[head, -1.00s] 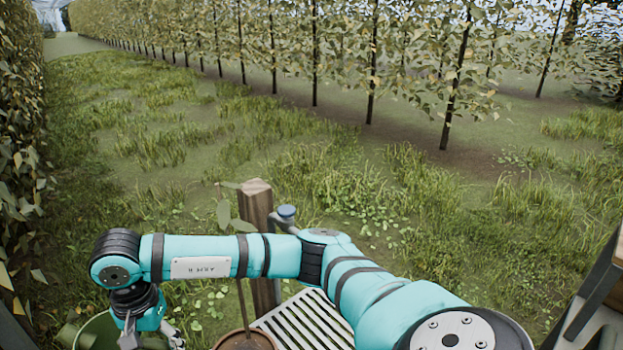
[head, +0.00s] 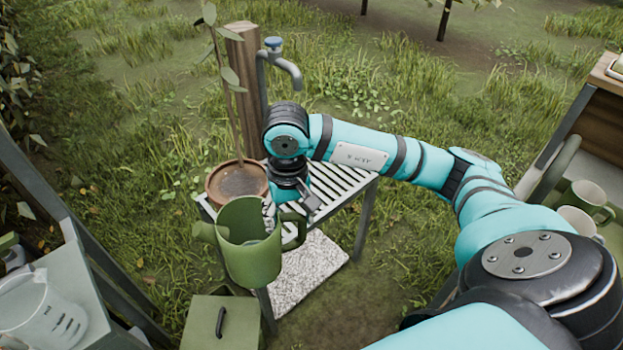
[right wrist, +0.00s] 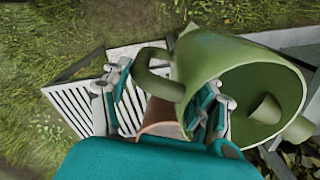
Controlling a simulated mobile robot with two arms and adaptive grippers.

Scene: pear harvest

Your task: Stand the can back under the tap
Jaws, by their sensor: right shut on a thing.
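The green watering can (head: 252,262) hangs from my right gripper (head: 287,212), upright or nearly so, in front of the slatted stand (head: 345,183). The right wrist view shows the can (right wrist: 215,55) tipped in the picture, its handle between my gripper's fingers (right wrist: 165,100); the exact contact is partly hidden. The grey tap (head: 290,68) with a blue knob is on a wooden post (head: 244,90) behind the stand. Its spout points down over the stand's back part. My left gripper is not in view.
A brown pot (head: 228,190) with a leafy plant occupies the stand's left end, close behind the can. A green lidded box (head: 220,325) and a pale slab (head: 312,268) are below.

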